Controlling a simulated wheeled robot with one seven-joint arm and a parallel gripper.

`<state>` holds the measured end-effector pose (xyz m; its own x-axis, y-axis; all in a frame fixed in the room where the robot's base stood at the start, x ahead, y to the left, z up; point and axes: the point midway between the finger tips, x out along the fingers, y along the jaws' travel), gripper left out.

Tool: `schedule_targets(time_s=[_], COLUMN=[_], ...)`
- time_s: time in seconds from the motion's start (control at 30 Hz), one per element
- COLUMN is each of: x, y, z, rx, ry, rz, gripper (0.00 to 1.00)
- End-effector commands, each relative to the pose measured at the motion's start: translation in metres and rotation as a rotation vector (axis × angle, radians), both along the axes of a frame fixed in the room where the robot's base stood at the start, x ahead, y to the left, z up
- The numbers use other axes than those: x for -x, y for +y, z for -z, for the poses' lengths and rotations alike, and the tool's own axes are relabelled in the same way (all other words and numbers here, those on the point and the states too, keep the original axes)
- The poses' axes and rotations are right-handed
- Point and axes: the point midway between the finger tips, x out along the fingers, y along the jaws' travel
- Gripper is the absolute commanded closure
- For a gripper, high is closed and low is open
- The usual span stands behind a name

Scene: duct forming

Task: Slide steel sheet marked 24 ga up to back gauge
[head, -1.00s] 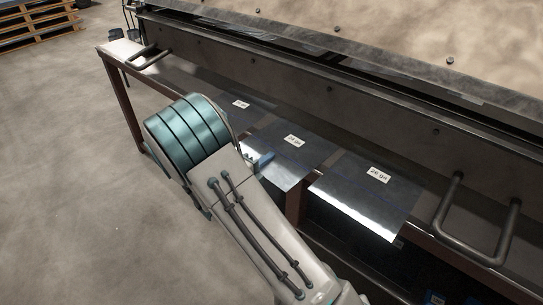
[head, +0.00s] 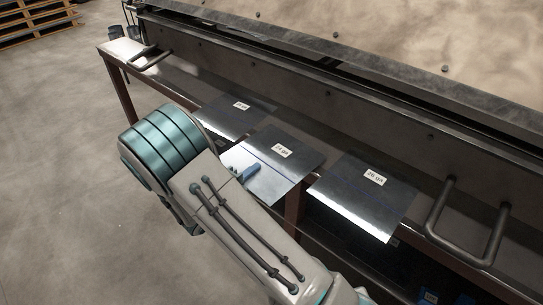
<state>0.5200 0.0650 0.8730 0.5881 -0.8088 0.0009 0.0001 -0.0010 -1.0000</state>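The middle steel sheet (head: 291,167), whose small white label looks like 24 ga, lies flat on the bench ledge in front of the long machine beam. Its near part sticks out over the ledge's front edge. The back gauge cannot be made out; the far side is under or behind the beam.
A sheet marked 26 ga (head: 364,205) lies to the right, also overhanging the ledge. Another sheet (head: 233,122) with an unreadable label lies to the left. Bar handles (head: 468,250) stick out at the right and far left (head: 150,57). Open floor lies to the left.

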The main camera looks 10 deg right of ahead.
Motion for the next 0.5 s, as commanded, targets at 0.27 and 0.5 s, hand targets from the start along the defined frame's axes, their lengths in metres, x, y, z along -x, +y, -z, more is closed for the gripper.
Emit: schedule_targets(time_s=[0.27,0.5], x=[0.019,0.036], y=[0.028,0.051], z=[-0.002,-0.002], rx=[0.001,0.001], ry=[-0.001,-0.001], rz=[-0.002,-0.002], gripper=[1.00,1.00])
